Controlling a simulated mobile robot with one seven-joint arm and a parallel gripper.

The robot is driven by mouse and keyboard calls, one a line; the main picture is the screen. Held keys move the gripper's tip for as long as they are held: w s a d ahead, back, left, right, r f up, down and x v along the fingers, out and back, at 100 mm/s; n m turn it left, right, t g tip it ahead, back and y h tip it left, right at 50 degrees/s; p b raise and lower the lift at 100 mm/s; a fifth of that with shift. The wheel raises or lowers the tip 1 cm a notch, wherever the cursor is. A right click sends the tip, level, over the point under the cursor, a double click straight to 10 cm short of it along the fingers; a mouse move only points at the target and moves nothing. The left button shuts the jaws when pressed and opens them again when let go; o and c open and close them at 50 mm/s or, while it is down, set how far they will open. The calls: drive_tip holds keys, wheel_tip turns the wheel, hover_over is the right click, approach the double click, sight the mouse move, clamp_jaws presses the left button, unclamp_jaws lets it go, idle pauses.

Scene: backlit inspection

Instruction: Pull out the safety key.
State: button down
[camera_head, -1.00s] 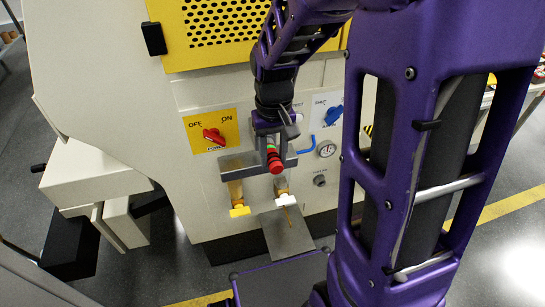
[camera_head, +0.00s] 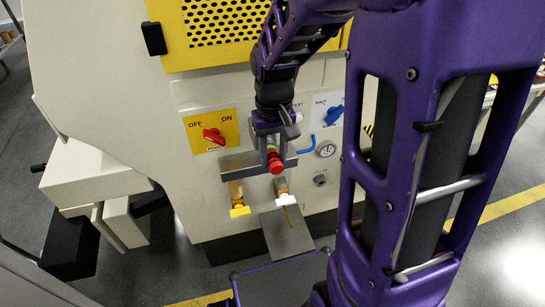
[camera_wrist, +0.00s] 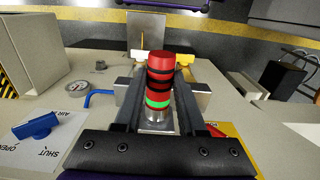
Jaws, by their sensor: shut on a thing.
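The safety key appears as a red cylinder with black grooves and a green band in the wrist view (camera_wrist: 159,72). It has a bare metal part below the band. In the head view the red key (camera_head: 276,163) stands out in front of a grey bar (camera_head: 240,163) on the machine front. My gripper (camera_head: 274,143) is at the key, with its dark fingers on both sides of it in the wrist view (camera_wrist: 157,100), shut on it.
A yellow OFF/ON plate with a red knob (camera_head: 213,136) is left of my gripper. A blue handle (camera_head: 333,115) and a gauge (camera_head: 326,149) are to the right. A yellow-ended fitting (camera_head: 239,211) and a white-ended fitting (camera_head: 285,199) hang below the bar, above a grey plate (camera_head: 289,235).

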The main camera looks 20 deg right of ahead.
sight(279, 169)
drive_tip(key=shift+s, duration=2.25)
drive_tip(key=shift+s, duration=0.3)
drive_tip(key=shift+w+r, duration=0.1)
